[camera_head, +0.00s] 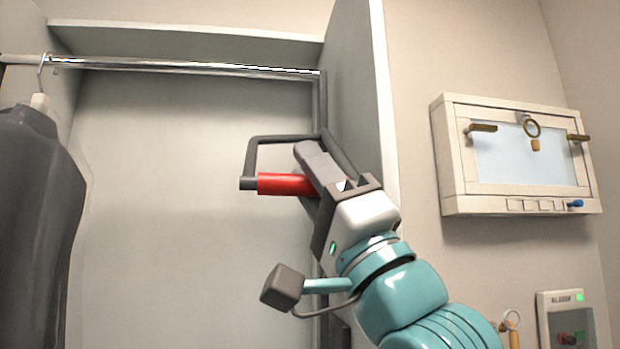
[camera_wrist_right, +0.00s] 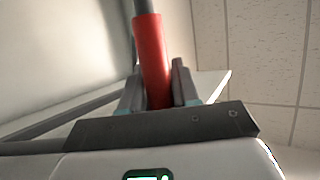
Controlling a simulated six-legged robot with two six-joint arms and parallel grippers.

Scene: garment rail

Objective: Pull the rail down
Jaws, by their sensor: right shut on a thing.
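The chrome rail (camera_head: 190,67) runs across the upper part of the open wardrobe in the head view. A dark bar frame (camera_head: 283,139) hangs near its right end and carries a red handle (camera_head: 285,184). My right gripper (camera_head: 318,178) is shut on the red handle. In the right wrist view the red handle (camera_wrist_right: 152,62) stands between the two fingers of the gripper (camera_wrist_right: 158,88). The fingers hide part of the handle. My left gripper is in neither view.
A dark garment (camera_head: 38,220) hangs at the rail's left end. The wardrobe side panel (camera_head: 362,90) stands just right of the handle. A white wall cabinet (camera_head: 450,155) and a small control box (camera_head: 548,305) are on the right wall. The wardrobe's middle is empty.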

